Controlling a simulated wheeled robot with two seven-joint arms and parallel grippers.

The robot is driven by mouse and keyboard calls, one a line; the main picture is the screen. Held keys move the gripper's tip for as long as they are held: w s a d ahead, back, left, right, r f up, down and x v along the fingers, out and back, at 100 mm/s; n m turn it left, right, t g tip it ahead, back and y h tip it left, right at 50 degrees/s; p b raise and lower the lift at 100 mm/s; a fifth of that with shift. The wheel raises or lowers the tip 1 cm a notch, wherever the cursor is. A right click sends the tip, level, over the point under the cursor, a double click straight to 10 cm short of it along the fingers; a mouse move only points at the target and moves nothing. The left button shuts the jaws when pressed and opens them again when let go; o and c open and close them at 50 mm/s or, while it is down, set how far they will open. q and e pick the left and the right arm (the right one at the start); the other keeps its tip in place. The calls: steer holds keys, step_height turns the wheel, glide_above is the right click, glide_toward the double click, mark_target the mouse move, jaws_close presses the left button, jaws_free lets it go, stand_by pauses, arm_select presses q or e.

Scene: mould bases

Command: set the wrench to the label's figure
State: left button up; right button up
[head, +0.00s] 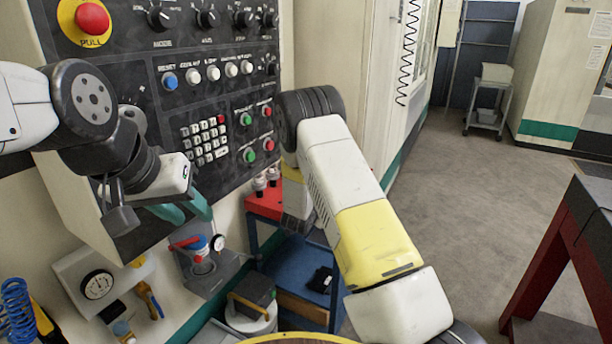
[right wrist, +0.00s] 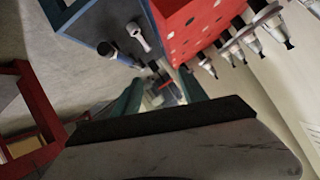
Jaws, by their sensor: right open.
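I cannot pick out the wrench or its label for certain. In the right wrist view a small silver tool with a ring-shaped end (right wrist: 140,36) lies on a blue surface, beside a dark handle with a blue end (right wrist: 108,50). My right gripper (right wrist: 160,76) is open, its teal fingers apart; a blurred item with a red part (right wrist: 166,87) shows beyond, between them. In the head view my right arm hides that gripper. My left gripper (head: 198,218) has its teal fingers apart and empty, in front of the machine panel's lower edge. No figure is readable.
The control panel (head: 215,100) fills the upper left. Below it are a dial gauge (head: 98,285), a yellow-handled tool (head: 149,298) and a red-and-blue fixture (head: 197,246). A red rack (right wrist: 186,32) with tool holders (right wrist: 262,22) adjoins the blue surface (head: 296,268). Open floor (head: 470,210) lies right.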

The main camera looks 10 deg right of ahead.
steer(key=s+a+r+n+y, duration=0.1)
steer(key=s+r+y, duration=0.1)
steer(key=r, duration=0.5)
steer(key=s+a+r+n+g+y, duration=0.1)
steer(key=s+a+r+y, duration=0.1)
steer(key=r, duration=0.6)
steer(key=shift+s+a+r+y, duration=0.25)
steer(key=shift+s+y, duration=0.15)
steer(key=shift+y, duration=0.1)
